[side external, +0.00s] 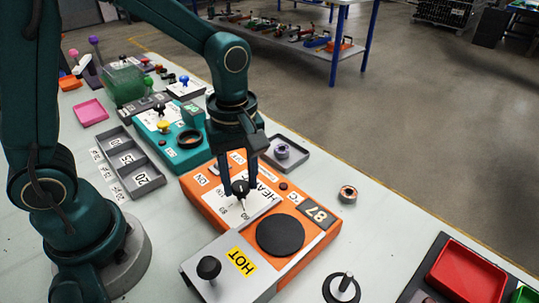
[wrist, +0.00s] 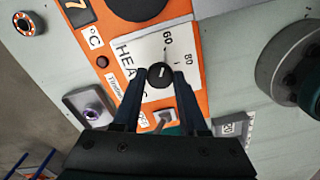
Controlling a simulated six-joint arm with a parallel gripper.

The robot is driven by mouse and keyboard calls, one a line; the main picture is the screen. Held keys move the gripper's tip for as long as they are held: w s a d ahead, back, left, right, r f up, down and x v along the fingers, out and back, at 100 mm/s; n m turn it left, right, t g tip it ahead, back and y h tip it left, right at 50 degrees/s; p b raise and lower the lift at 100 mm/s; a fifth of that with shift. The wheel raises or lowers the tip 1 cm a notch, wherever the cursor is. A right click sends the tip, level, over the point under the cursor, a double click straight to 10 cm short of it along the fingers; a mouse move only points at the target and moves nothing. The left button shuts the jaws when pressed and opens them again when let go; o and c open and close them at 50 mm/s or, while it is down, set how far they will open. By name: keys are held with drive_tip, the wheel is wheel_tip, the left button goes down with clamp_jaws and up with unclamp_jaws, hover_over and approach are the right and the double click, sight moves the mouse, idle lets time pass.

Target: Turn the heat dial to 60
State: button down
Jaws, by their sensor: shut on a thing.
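The heat dial (side external: 241,190) is a black round knob on a white HEAT label on top of the orange heater unit (side external: 205,206). My gripper (side external: 238,183) reaches straight down over it, shut on the knob with one finger on each side. In the wrist view the dial (wrist: 160,75) sits between the two fingertips, with a small white mark on its top. The printed 60 (wrist: 168,38) and 80 (wrist: 188,58) show beside it; exactly where the mark points is hard to tell. The dark display (side external: 317,212) on the unit appears to read 87.
A round black plate (side external: 280,235) and a grey slider with a yellow HOT label (side external: 241,261) and black knob are close by. A teal unit (side external: 178,150) stands behind, a grey tray (side external: 135,165) to the left, and a copper ring (side external: 348,194) to the right.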

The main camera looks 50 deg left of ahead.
idle(0.3)
drive_tip(key=shift+c, duration=2.3)
unclamp_jaws()
drive_tip(key=shift+r, duration=2.6)
drive_tip(key=shift+r, duration=0.15)
wheel_tip(320, 180, up, 4)
drive_tip(key=s+a+t, duration=0.1)
drive_tip(key=t, duration=0.1)
drive_tip(key=m+t, duration=0.4)
drive_tip(key=m, duration=1)
approach(240, 185)
drive_tip(key=s+a+r, duration=0.2)
drive_tip(key=s+a, duration=0.1)
drive_tip(key=shift+r, duration=0.25)
